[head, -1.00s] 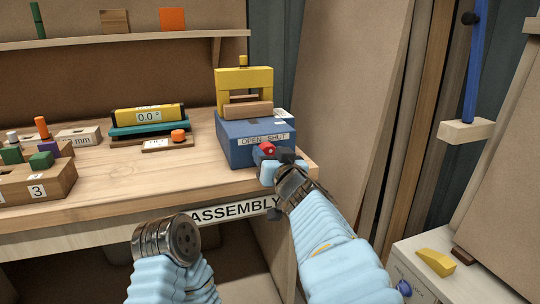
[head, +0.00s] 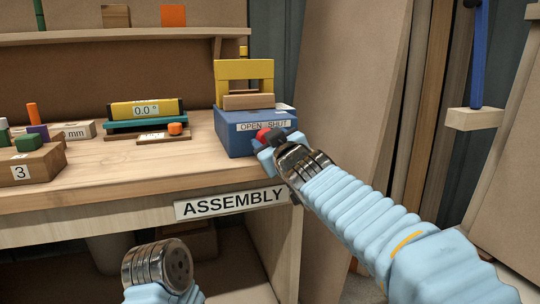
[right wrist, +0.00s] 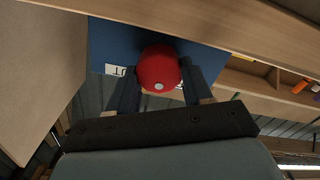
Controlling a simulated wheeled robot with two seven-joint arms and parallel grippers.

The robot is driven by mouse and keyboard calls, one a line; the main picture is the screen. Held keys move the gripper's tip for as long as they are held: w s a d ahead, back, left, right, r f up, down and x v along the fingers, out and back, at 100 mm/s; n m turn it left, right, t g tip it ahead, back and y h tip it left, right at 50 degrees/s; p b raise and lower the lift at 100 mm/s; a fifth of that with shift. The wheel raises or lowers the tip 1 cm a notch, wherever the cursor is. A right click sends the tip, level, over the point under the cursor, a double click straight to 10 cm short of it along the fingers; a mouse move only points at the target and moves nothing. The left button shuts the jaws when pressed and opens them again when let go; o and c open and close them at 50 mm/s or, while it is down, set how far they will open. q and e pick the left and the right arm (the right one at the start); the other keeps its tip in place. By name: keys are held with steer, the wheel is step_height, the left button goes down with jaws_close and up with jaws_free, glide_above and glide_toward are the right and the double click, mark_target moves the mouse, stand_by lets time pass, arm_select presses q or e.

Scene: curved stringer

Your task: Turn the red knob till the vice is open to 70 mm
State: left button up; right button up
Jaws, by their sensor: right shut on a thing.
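The vice has a blue base (head: 235,143) labelled OPEN SHUT, with a yellow frame (head: 244,69) and a wooden block (head: 248,101) under it, at the right end of the bench. The red knob (head: 263,135) is on its front; it also shows in the right wrist view (right wrist: 157,66) with a pale dot low on its face. My right gripper (head: 270,144) is shut on the knob, one dark finger on each side in the right wrist view (right wrist: 160,84). The exact jaw opening cannot be read. My left arm's metal wrist is low in the head view; no fingers show there.
Left of the vice, a yellow level reading 0.0° (head: 146,110) stands on a teal base, with an orange knob (head: 175,128) in front. A wooden block marked 3 (head: 30,168) is at the left. The bench front edge bears an ASSEMBLY sign (head: 232,202).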

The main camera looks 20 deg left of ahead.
steer(key=n+b, duration=0.2)
steer(key=n, duration=0.1)
steer(key=shift+f+n, duration=0.2)
steer(key=shift+n, duration=0.1)
steer(key=shift+n+b, duration=0.65)
steer(key=shift+n, duration=1.05)
steer(key=shift+a, duration=0.1)
steer(key=o, duration=1.1)
steer(key=shift+c, duration=0.2)
steer(key=shift+s, duration=0.1)
